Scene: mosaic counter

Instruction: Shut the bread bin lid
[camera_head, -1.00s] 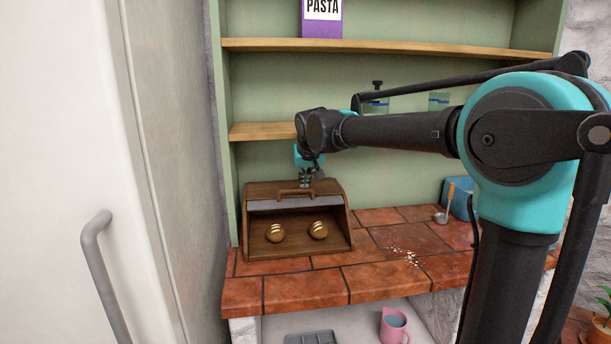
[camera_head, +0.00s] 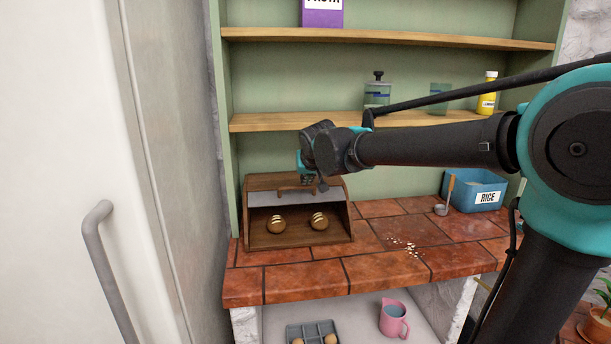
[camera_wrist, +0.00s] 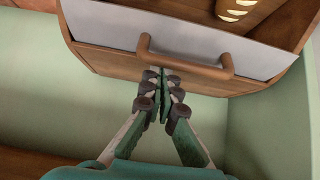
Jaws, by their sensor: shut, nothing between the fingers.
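The bread bin (camera_head: 349,222) is a brown wooden box at the left end of the tiled counter. Its lid (camera_head: 266,198), with a grey panel and a wooden bar handle (camera_head: 290,191), is up, and the front is open. Two striped rolls (camera_head: 276,224) (camera_head: 319,221) sit inside. My gripper (camera_head: 310,182) is over the top of the bin, close to the handle and partly hidden by my wrist. In the wrist view my gripper (camera_wrist: 164,76) is shut and empty, its fingertips beside the handle (camera_wrist: 185,60). I cannot tell whether they touch it.
A fridge-like white door (camera_head: 60,170) stands close on the left. A shelf (camera_head: 270,122) is above the bin. A ladle (camera_head: 442,208) and a blue rice box (camera_head: 478,192) stand on the right of the counter. The counter's middle is mostly clear, with scattered grains (camera_head: 408,247).

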